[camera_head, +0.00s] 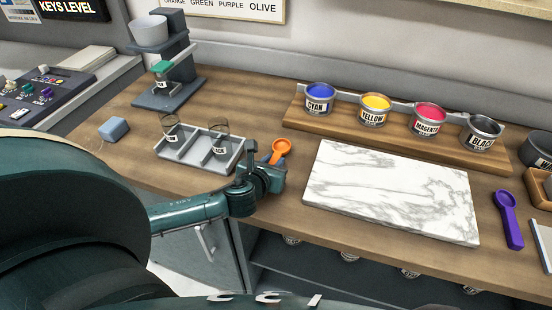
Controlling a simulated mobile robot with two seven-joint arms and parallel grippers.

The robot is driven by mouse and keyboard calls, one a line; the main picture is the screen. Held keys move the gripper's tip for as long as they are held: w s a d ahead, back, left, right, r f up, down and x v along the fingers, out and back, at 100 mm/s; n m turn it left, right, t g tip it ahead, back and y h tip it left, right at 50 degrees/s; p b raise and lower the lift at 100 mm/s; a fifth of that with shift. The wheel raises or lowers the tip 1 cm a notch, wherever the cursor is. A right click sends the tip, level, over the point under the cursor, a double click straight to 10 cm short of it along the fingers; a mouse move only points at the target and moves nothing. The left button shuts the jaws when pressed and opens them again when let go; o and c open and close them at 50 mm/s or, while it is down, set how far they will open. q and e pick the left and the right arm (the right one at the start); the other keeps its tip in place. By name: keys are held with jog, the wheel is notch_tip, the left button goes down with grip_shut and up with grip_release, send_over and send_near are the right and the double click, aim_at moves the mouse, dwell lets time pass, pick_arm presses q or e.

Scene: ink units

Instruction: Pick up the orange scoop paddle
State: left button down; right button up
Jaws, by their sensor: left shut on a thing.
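The orange scoop paddle (280,150) is at the middle of the wooden counter, just right of the grey tray. Its round bowl end points up and right in the picture. My left gripper (270,164) is at the paddle's near end and shut on it. The fingers and the gripped part are mostly hidden behind the wrist. I cannot tell whether the paddle is clear of the counter. My right gripper is not in view.
A grey tray (186,156) with two clear jars sits close left of my gripper. A white marble slab (393,190) lies to the right. Ink cans stand on a wooden rack (399,138) behind it. A purple scoop (508,219) lies far right.

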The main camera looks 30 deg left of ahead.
pick_arm(q)
notch_tip(320, 180, up, 10)
jog(key=c, duration=1.7)
grip_release()
jog(key=shift+c, duration=0.2)
grip_shut()
